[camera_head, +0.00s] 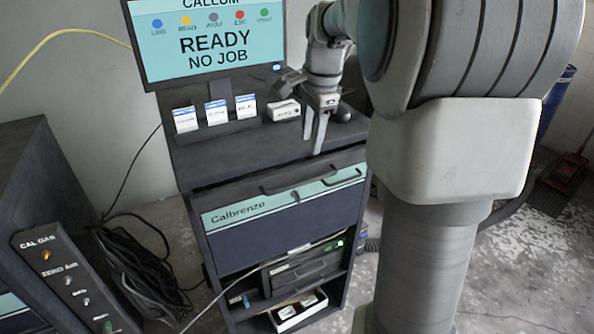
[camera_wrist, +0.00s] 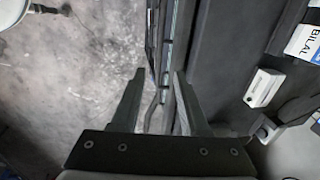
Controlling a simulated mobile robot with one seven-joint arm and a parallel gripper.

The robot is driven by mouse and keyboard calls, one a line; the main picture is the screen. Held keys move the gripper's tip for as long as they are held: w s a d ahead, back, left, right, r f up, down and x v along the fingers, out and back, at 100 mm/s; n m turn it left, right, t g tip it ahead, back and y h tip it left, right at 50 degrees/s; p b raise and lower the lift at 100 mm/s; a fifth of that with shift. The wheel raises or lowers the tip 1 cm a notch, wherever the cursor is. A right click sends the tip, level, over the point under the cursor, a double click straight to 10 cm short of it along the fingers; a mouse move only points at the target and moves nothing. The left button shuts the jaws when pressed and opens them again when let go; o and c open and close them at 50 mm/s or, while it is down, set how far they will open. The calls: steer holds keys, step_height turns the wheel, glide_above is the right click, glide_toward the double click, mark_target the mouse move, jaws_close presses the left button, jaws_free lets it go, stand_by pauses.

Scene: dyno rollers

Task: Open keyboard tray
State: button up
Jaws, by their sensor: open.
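The keyboard tray (camera_head: 241,196) appears to be the dark front panel just under the cabinet top, above the teal "Calbrenzo" strip. It looks shut. A dark bar handle (camera_head: 300,179) runs along its front. My gripper (camera_head: 312,144) is open and empty, with its fingers pointing down near the cabinet's front edge, above the handle. In the wrist view my gripper (camera_wrist: 158,72) has a finger on each side of a thin dark bar (camera_wrist: 152,98), probably the handle. I see no contact, and the depth between them is unclear.
The cabinet top holds card stands (camera_head: 217,112), a white box (camera_head: 284,109) and a dark mouse-like object (camera_head: 342,113), close to my gripper. A monitor (camera_head: 208,42) stands behind. A gas unit (camera_head: 75,285) and cables are at left.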

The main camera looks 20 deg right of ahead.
mark_target(305, 183)
steer(key=f, duration=0.4)
steer(key=w+f, duration=0.1)
steer(key=f, duration=0.3)
steer(key=w+f, duration=0.1)
steer(key=f, duration=0.3)
steer(key=shift+w+f, duration=0.15)
steer(key=shift+w, duration=0.1)
jaws_close()
stand_by(0.8)
